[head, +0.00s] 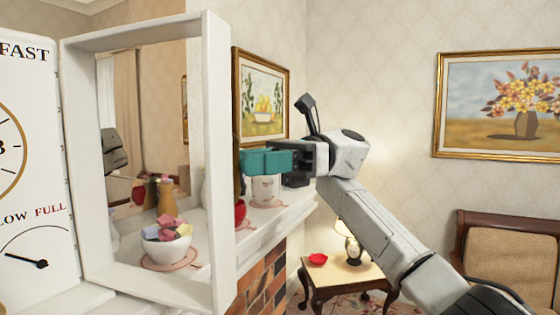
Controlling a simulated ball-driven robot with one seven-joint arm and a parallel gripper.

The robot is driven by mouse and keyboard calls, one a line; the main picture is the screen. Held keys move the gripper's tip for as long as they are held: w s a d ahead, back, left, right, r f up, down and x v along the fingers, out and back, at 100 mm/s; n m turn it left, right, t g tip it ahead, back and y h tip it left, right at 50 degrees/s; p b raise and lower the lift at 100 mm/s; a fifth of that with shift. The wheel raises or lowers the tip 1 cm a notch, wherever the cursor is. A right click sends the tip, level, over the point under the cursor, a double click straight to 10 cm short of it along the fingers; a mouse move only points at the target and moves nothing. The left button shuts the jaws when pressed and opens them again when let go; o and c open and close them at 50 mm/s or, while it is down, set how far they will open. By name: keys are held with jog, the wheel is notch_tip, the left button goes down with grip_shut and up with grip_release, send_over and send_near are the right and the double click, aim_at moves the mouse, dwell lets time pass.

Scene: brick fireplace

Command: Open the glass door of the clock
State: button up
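The clock's white face (25,160) stands at the left edge, partly cut off, with dials and lettering. Its glass door, a white rectangular frame (217,160), stands swung out from the right side of the face, and the room shows through its pane. My gripper (265,162) has teal fingers pointing left, just right of the door's outer upright. Their tips reach close to that upright; I cannot tell if they touch it. The fingers overlap in this view, so the gap between them is hidden.
A mantel shelf (262,222) holds a white cup (265,190) and a red pot (240,211) near my gripper. A bowl of colourful pieces (167,243) shows through the door. A side table (345,276) with a red dish and lamp stands below right, beside a chair (510,245).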

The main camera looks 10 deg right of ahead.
jog(key=p+v, duration=0.2)
jog(key=v, duration=0.6)
jog(key=shift+p, duration=0.4)
jog(key=shift+w+d, duration=0.1)
jog(key=shift+d, duration=0.1)
